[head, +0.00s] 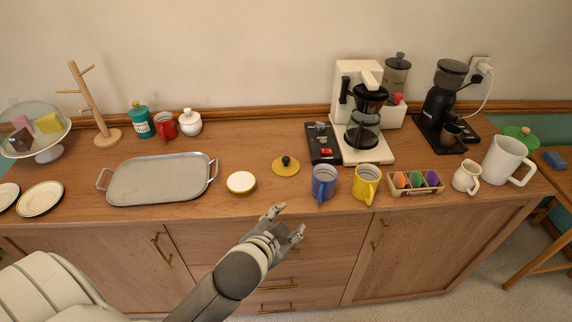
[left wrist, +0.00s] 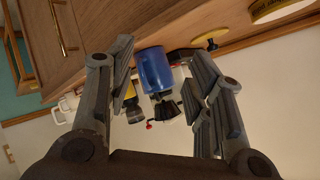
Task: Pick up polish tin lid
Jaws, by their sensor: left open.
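A flat yellow round lid with a dark knob (head: 286,166) lies on the wooden counter, left of the blue mug. It also shows small at the top right of the left wrist view (left wrist: 208,41). A round tin with a cream top and yellow rim (head: 241,182) stands just left of it, nearer the counter's front edge; its side shows in the left wrist view (left wrist: 278,9). My left gripper (head: 286,222) is open and empty, in front of the counter's front edge, apart from the lid. My right gripper is not in view.
A blue mug (head: 324,182) and a yellow mug (head: 366,184) stand right of the lid. A black device (head: 322,143) and a coffee maker (head: 362,115) stand behind them. A metal tray (head: 160,180) lies left.

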